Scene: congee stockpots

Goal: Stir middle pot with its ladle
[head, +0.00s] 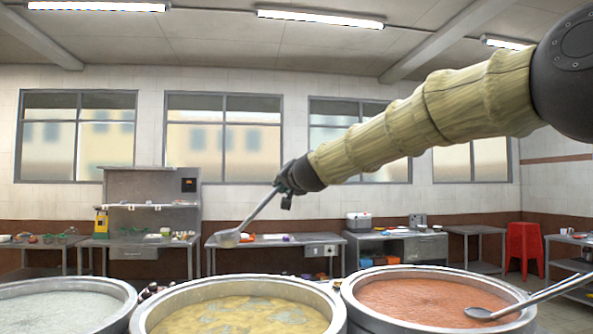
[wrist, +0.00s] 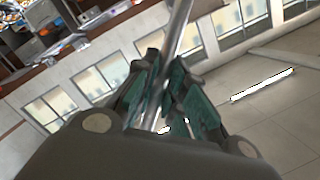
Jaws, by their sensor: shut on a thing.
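Three large metal stockpots stand in a row along the bottom of the head view. The middle pot (head: 240,308) holds yellowish congee with paler patches. My gripper (head: 284,186) is raised above and behind this pot in the picture. It is shut on the handle of a metal ladle (head: 258,215). The ladle slants down to the left, and its bowl (head: 228,238) hangs in the air above the middle pot's rim, apart from the congee. In the wrist view the handle (wrist: 178,45) passes between the fingers (wrist: 165,100).
The left pot (head: 60,308) holds whitish congee. The right pot (head: 430,300) holds orange congee, with another ladle (head: 530,300) resting in it. Worktables (head: 275,240) with small items line the back wall. Red stools (head: 524,248) stand at the right.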

